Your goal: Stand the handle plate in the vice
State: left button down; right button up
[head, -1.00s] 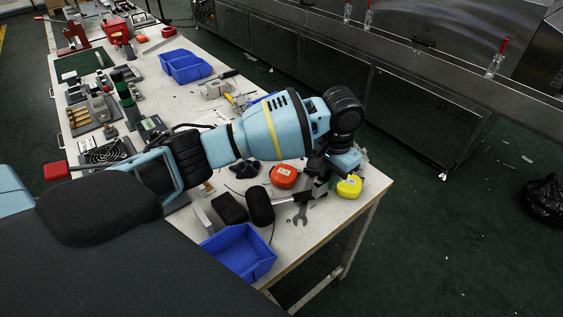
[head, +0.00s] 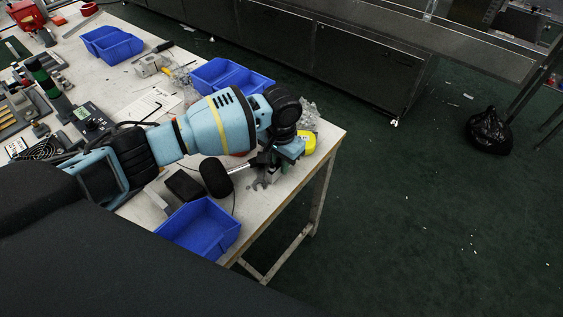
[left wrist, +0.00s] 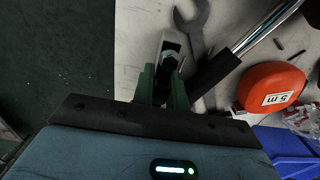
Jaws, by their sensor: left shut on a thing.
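My left gripper (head: 272,170) is low over the near right corner of the workbench, its fingers partly hidden by my wrist. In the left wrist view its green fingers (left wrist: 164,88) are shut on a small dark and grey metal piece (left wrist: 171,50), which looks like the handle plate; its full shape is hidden. A grey metal block that looks like the vice (head: 151,65) stands farther back on the bench, well left of the gripper. My right gripper is not in view.
An open-ended wrench (left wrist: 194,35), an orange tape measure (left wrist: 272,86) and a hammer (head: 216,177) lie close to the gripper. A yellow tape (head: 306,142) is near the bench edge. Blue bins stand in front (head: 201,228) and behind (head: 232,76).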

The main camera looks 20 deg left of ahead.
pick_arm(q)
jog(key=shift+f, duration=0.15)
jog(key=c, duration=1.4)
grip_release()
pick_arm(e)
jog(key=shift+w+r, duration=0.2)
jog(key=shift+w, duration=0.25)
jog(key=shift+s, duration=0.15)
